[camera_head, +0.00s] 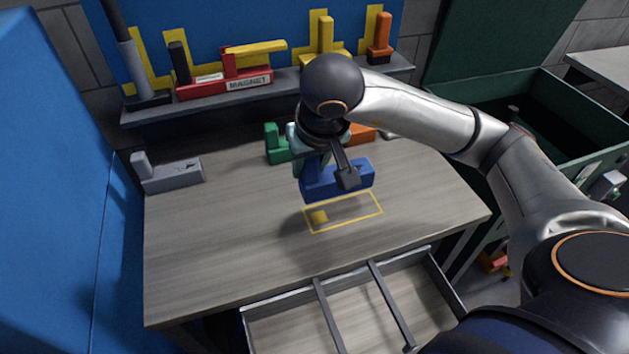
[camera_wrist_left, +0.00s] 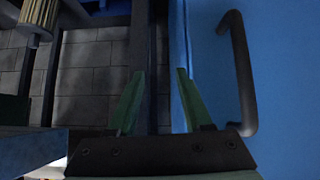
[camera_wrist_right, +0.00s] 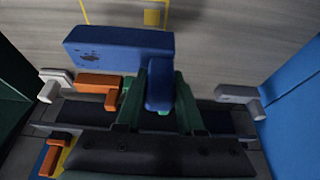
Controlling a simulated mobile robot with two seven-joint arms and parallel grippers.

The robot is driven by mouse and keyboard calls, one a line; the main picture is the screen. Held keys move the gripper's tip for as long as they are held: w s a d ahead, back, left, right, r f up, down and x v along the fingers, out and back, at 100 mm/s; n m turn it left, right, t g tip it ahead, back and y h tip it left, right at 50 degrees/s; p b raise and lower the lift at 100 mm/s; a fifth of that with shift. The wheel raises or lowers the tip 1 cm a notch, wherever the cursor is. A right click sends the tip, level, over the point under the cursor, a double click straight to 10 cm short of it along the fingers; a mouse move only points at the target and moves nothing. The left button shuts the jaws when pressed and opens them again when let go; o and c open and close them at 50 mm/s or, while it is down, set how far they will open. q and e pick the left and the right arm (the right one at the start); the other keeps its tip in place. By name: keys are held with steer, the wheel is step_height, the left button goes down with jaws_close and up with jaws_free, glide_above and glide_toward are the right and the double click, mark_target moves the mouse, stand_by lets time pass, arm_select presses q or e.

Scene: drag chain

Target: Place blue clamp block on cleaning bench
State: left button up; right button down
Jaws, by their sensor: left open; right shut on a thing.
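The blue clamp block (camera_head: 350,178) is a long blue body with an upright part at one end. My right gripper (camera_wrist_right: 160,88) is shut on the upright part, which shows between its fingers in the right wrist view, with the blue block's body (camera_wrist_right: 115,46) beyond. In the head view the block is just behind a yellow outlined rectangle (camera_head: 345,212) on the wooden bench (camera_head: 220,245); I cannot tell whether it touches the bench. My left gripper (camera_wrist_left: 155,100) is open and empty, beside a blue panel with a dark handle, out of the head view.
Green (camera_head: 276,148), orange (camera_head: 362,133) and grey (camera_head: 172,173) blocks stand on the bench. A back shelf (camera_head: 270,95) carries red, yellow and orange pieces. An open divided drawer (camera_head: 285,328) is at the front. A green bin (camera_head: 560,105) is at right. The bench's front left is clear.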

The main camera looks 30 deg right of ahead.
steer(key=w+d+f, duration=0.1)
steer(key=f, duration=0.1)
steer(key=w+d+f, duration=0.1)
steer(key=f, duration=0.1)
steer(key=d+f, duration=0.1)
steer(key=f, duration=0.2)
steer(key=shift+w, duration=0.4)
steer(key=shift+f, duration=0.55)
steer(key=shift+a, duration=0.1)
steer(key=shift+f, duration=0.2)
steer(key=c, duration=0.5)
jaws_free()
steer(key=shift+r, duration=0.1)
